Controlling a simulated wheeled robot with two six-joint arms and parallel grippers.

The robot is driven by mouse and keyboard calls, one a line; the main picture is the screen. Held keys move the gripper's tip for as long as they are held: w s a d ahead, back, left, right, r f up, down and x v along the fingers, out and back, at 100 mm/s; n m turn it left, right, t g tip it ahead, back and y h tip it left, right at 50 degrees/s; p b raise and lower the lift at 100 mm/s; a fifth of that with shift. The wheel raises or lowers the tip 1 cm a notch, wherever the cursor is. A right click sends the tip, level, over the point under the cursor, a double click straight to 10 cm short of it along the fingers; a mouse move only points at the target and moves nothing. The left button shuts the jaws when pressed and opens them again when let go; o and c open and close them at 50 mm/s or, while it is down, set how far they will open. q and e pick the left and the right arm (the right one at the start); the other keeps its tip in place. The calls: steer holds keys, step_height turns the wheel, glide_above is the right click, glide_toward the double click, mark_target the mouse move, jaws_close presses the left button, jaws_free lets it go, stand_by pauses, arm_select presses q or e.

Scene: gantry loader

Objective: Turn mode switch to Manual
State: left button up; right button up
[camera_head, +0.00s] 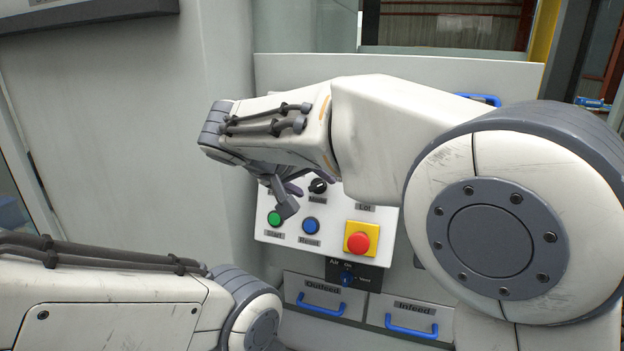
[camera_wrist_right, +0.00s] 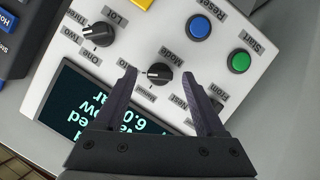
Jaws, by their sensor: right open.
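The mode switch (camera_head: 318,186) is a black rotary knob on the white control panel (camera_head: 385,222), with a label reading Mode below it in the head view. In the right wrist view the mode knob (camera_wrist_right: 159,74) sits between the tips of my open right gripper (camera_wrist_right: 161,85), the view being upside down. The fingers lie on either side of the knob with gaps, and I cannot tell whether they touch the panel. In the head view my right gripper (camera_head: 290,196) partly covers the panel. My left arm shows at the lower left, its gripper out of the picture.
The green Start button (camera_head: 274,218), blue Reset button (camera_head: 310,225) and red emergency stop (camera_head: 361,238) are close by. The Lot knob (camera_wrist_right: 98,34) and a display (camera_wrist_right: 95,105) flank the mode knob. Outfeed (camera_head: 320,300) and Infeed (camera_head: 411,322) drawers with blue handles lie below.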

steer(key=shift+w+d+f, duration=0.15)
steer(key=shift+w+f, duration=0.15)
jaws_close()
steer(key=n+h, duration=0.1)
steer(key=n, duration=0.1)
steer(key=n+h, duration=0.1)
steer(key=n, duration=0.2)
steer(key=shift+a+f+t+b, duration=0.1)
steer(key=shift+a+t+b, duration=0.1)
steer(key=shift+t+b, duration=0.2)
steer(key=n+h, duration=0.1)
steer(key=n, duration=0.1)
steer(key=n+t+h, duration=0.1)
steer(key=n, duration=0.2)
steer(key=shift+f+b, duration=0.1)
steer(key=shift+b, duration=0.3)
steer(key=shift+n, duration=0.3)
